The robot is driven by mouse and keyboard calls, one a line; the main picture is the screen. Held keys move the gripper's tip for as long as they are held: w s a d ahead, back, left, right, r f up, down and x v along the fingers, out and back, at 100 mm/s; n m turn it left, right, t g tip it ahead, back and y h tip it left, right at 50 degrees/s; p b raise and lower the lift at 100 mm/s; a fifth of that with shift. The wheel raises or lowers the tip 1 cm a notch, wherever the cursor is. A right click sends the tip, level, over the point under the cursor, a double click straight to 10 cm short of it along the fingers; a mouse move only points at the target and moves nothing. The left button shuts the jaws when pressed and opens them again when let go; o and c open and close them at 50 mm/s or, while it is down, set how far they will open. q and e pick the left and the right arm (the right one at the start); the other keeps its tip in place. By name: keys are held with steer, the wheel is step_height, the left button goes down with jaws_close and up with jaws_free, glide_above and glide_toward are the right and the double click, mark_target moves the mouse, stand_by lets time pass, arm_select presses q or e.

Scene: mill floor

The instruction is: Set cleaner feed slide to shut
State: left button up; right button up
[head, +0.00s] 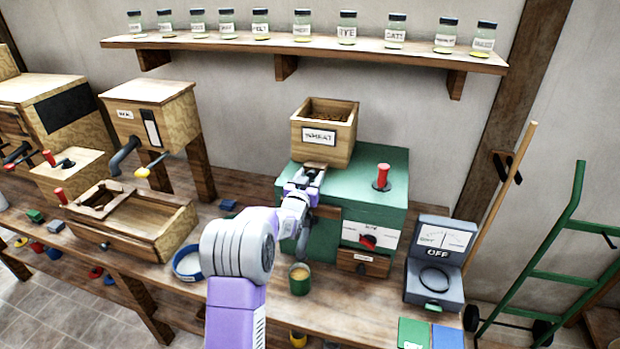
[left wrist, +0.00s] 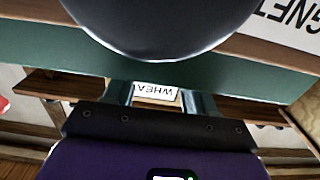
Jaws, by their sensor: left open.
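A green machine (head: 395,185) stands on the bench with a wooden hopper (head: 340,145) labelled WHEAT on top, grain inside. My left gripper (head: 313,177) is open just in front of and below the hopper, at the machine's top front edge. In the left wrist view my left gripper (left wrist: 160,98) has its two fingers apart, with the WHEAT label (left wrist: 156,91) between them, upside down. I cannot make out a feed slide; the gripper and arm cover the front below the hopper. My right gripper is not in view.
A red-knobbed lever (head: 382,177) stands on the machine's top right. A cup (head: 299,279) and a blue-rimmed bowl (head: 187,263) stand before it. A grey gauge box reading OFF (head: 437,262) is at right, a wooden trough (head: 140,220) at left.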

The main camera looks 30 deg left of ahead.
arm_select(q)
steer(key=shift+s, duration=0.1)
steer(key=v, duration=0.7)
steer(key=shift+s+b, duration=0.2)
steer(key=shift+b, duration=0.1)
steer(key=shift+d, duration=0.1)
